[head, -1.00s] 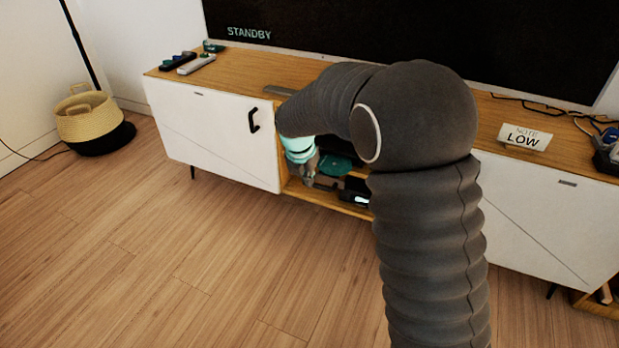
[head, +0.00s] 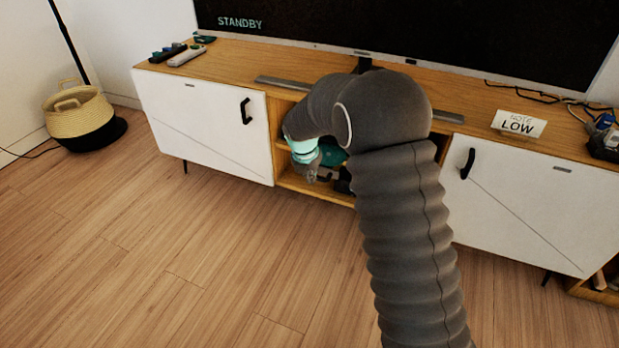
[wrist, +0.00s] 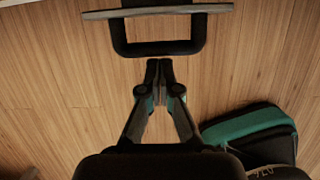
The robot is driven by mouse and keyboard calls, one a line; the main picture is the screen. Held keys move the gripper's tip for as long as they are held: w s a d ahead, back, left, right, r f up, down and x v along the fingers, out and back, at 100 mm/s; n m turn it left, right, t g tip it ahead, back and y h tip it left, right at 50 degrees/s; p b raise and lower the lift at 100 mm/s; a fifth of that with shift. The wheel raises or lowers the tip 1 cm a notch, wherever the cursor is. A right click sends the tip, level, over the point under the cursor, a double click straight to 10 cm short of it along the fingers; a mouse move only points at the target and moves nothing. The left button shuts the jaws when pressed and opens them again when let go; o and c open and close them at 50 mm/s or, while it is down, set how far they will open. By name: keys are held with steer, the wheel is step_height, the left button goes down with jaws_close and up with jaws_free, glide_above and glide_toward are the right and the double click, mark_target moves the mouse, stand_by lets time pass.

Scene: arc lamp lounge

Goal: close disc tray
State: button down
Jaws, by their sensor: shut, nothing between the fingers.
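My gripper (wrist: 158,70) is shut and empty in the wrist view. Its fingertips are just below a dark U-shaped loop (wrist: 158,48) on a thin greyish bar (wrist: 158,12); I cannot tell whether they touch. I cannot tell whether the loop and bar belong to the disc tray. In the head view my gripper (head: 312,174) is small, in front of the open middle bay (head: 320,193) of the low cabinet. A teal item (head: 335,158) shows behind it. My arm hides much of the bay, and no disc tray is clearly recognisable there.
White doors with black handles flank the bay, left (head: 205,125) and right (head: 530,210). A teal-and-black object (wrist: 250,130) lies right of my fingers in the wrist view. A television (head: 420,35) and LOW card (head: 518,124) stand on top. Floor in front is clear.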

steer(key=w+p, duration=0.1)
steer(key=w, duration=0.1)
steer(key=w+d+p, duration=0.1)
steer(key=w, duration=0.1)
steer(key=shift+d+p, duration=0.2)
steer(key=shift+p, duration=0.2)
steer(key=shift+s, duration=0.1)
